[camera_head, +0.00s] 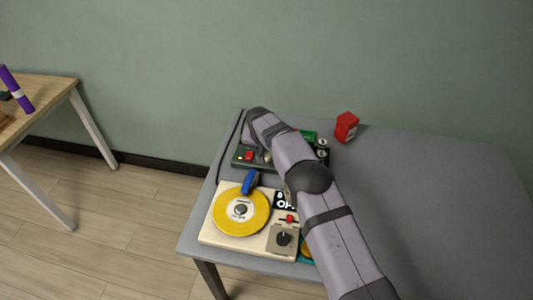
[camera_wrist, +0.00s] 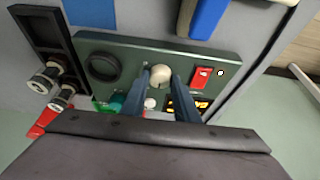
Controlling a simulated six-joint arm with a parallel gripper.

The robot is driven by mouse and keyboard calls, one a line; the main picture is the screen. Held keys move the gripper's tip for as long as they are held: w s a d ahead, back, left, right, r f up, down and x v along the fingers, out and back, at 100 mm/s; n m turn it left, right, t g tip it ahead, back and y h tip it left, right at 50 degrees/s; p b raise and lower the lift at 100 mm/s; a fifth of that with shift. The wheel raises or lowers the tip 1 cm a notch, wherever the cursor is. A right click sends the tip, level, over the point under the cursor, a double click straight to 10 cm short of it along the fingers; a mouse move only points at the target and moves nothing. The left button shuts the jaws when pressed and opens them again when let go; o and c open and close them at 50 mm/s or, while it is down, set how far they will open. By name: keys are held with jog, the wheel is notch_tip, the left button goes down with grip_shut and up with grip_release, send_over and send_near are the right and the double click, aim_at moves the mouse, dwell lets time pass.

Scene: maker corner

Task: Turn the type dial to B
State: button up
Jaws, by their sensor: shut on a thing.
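A dark green panel device (camera_head: 240,161) lies near the back left of the grey table, partly hidden by my arm. In the wrist view its face (camera_wrist: 120,50) carries a cream round knob (camera_wrist: 160,73), which I take to be the type dial. My gripper (camera_wrist: 161,77) is shut on this knob, one dark finger on each side. The knob's letters and pointer cannot be read. A red rocker switch (camera_wrist: 201,77) and a lit orange display (camera_wrist: 188,104) sit beside it; a finger partly covers the display. A black ring (camera_wrist: 102,66) is on the knob's other side.
A cream turntable-like machine (camera_head: 211,231) with a yellow disc (camera_head: 229,219) and grey box with a black knob (camera_head: 283,239) stands in front. A blue object (camera_head: 250,182) is between. A red box (camera_head: 346,127) stands at the back. The table's right side is clear.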

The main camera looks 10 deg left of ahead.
jog(key=shift+a+f+m+b, duration=0.1)
jog(key=shift+f+m+b, duration=0.15)
jog(key=shift+m+b, duration=0.4)
jog(key=shift+r+m+h+b, duration=0.3)
jog(key=shift+m+h, duration=0.2)
jog(key=shift+m, duration=0.25)
jog(key=o, duration=1)
jog(key=shift+o, duration=0.2)
jog(key=b+v, duration=0.2)
jog(key=v, duration=0.5)
jog(key=shift+r, duration=0.1)
